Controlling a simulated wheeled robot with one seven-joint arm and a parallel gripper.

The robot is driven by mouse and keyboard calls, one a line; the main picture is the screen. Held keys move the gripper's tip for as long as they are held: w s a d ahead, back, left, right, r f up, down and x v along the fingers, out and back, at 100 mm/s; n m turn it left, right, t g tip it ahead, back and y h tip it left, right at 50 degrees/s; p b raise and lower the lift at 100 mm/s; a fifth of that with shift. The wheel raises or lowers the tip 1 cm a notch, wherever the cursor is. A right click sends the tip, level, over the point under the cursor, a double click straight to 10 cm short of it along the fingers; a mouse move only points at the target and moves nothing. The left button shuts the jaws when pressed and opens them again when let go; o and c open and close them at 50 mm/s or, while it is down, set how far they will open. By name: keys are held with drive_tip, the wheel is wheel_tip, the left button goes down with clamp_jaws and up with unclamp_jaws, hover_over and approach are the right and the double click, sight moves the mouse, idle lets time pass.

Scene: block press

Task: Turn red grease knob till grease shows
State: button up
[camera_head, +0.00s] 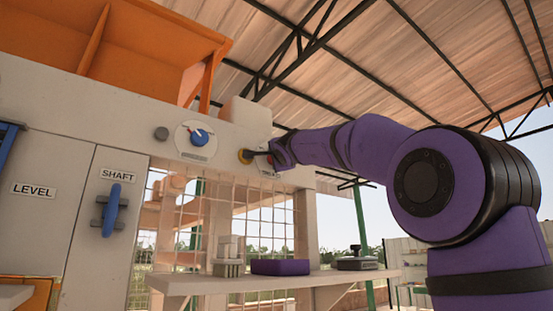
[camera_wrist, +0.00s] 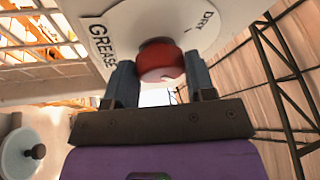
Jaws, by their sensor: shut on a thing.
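The red grease knob (camera_wrist: 159,62) sits on a white round dial plate (camera_wrist: 200,20) in the wrist view. I cannot see any grease.
A blue dial (camera_head: 199,137) and a grey button (camera_head: 161,133) are left of my gripper. A blue SHAFT handle (camera_head: 112,210) is farther left. Below, a shelf (camera_head: 200,284) holds a purple block (camera_head: 280,267) and a metal item (camera_head: 357,260). Wire mesh stands behind.

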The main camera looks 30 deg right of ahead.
drive_tip(key=shift+r, duration=0.1)
idle(0.3)
drive_tip(key=o, duration=0.9)
drive_tip(key=v, duration=1.1)
drive_tip(key=shift+w, duration=0.1)
